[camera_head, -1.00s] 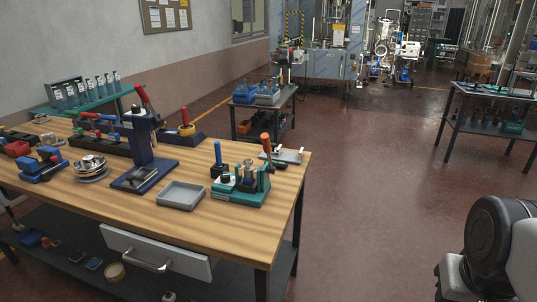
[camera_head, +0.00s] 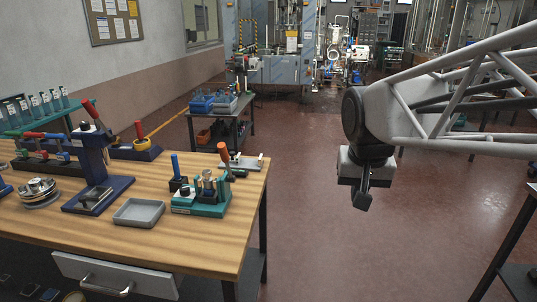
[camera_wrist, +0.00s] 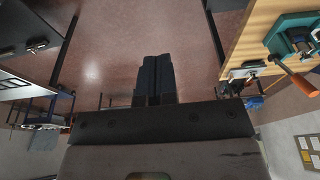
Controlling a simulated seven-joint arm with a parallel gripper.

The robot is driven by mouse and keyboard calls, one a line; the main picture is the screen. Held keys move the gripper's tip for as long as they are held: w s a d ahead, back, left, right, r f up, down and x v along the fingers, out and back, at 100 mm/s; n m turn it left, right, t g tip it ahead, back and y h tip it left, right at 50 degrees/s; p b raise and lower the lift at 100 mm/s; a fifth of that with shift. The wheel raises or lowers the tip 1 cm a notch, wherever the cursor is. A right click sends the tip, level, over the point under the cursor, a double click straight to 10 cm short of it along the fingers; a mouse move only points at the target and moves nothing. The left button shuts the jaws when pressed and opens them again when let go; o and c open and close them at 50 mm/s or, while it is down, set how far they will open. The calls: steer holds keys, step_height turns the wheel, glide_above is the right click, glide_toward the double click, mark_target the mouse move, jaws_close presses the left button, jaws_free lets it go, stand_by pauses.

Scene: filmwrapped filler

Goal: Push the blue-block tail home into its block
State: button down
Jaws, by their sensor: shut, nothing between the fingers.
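A dark blue block (camera_head: 179,185) with an upright blue-handled piece (camera_head: 175,165) stands near the right end of the wooden workbench (camera_head: 190,245). It is beside a teal fixture (camera_head: 210,205) with an orange-handled piece (camera_head: 224,157). I cannot tell how deep the blue-handled piece sits, or for certain that it is the tail. My gripper (camera_head: 362,200) is shut and empty, pointing down over open floor, well right of the bench. In the wrist view my gripper's fingers (camera_wrist: 155,75) are together; the teal fixture (camera_wrist: 290,38) shows at the right edge.
A grey tray (camera_head: 139,212) lies left of the teal fixture, with a blue press stand (camera_head: 92,160) beyond it. A small metal clamp plate (camera_head: 245,162) is at the bench's far right corner. A dark table (camera_head: 515,240) stands at the right. The floor between is clear.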

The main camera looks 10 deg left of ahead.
steer(key=w+a+r, duration=0.3)
steer(key=w+a, duration=0.6)
steer(key=w, duration=0.1)
glide_above(206, 172)
steer(key=s, duration=0.3)
step_height(206, 172, down, 3)
steer(key=shift+w+t, duration=0.1)
steer(key=shift+t, duration=0.2)
steer(key=shift+f, duration=0.1)
steer(key=x, duration=1.2)
steer(key=shift+s+a, duration=0.15)
steer(key=shift+s, duration=0.2)
steer(key=shift+f, duration=0.95)
steer(key=shift+f, duration=1.05)
